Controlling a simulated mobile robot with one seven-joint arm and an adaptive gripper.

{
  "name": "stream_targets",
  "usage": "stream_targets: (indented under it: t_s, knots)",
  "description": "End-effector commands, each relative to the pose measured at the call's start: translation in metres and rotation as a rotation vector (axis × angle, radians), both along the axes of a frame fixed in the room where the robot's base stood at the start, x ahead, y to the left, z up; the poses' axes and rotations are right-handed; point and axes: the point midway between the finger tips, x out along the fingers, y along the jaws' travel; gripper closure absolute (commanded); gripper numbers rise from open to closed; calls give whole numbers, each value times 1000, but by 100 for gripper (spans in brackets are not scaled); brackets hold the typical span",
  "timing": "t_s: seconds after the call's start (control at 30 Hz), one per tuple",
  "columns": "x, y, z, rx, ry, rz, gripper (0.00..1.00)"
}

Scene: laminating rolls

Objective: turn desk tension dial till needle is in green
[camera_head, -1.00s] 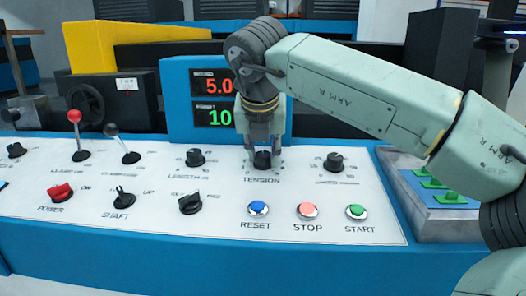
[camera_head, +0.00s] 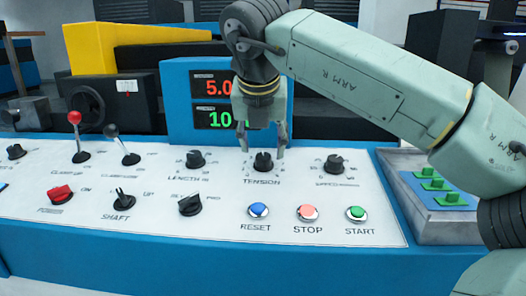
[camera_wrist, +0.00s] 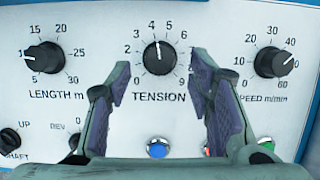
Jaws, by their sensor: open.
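The black tension dial (camera_head: 263,161) sits on the white sloped panel, above the label TENSION. In the wrist view the dial (camera_wrist: 158,57) has its white pointer mark nearly straight up, by the 4 on its scale. My gripper (camera_head: 263,143) is open and empty just above the dial, apart from it. In the wrist view my gripper's fingers (camera_wrist: 160,80) stand wide on either side, below the dial's level in the picture. No gauge needle or green zone shows in these views.
Length dial (camera_head: 195,159) and speed dial (camera_head: 334,164) flank the tension dial. Reset (camera_head: 258,209), stop (camera_head: 307,212) and start (camera_head: 356,213) buttons lie in front. A blue display box (camera_head: 180,100) stands behind, partly covered by my arm. Two levers (camera_head: 76,135) rise at left.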

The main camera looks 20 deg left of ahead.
Motion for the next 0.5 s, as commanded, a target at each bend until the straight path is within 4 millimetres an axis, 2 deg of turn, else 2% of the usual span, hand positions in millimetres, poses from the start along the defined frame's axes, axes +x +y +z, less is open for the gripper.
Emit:
stream_targets:
  t_s: [0.2, 0.33, 0.5]
  knots:
    - [-23, -6, 41, 3, 0, 3, 52]
    - [-32, -9, 58, 3, 0, 2, 52]
    - [-38, -11, 69, 1, 1, 1, 52]
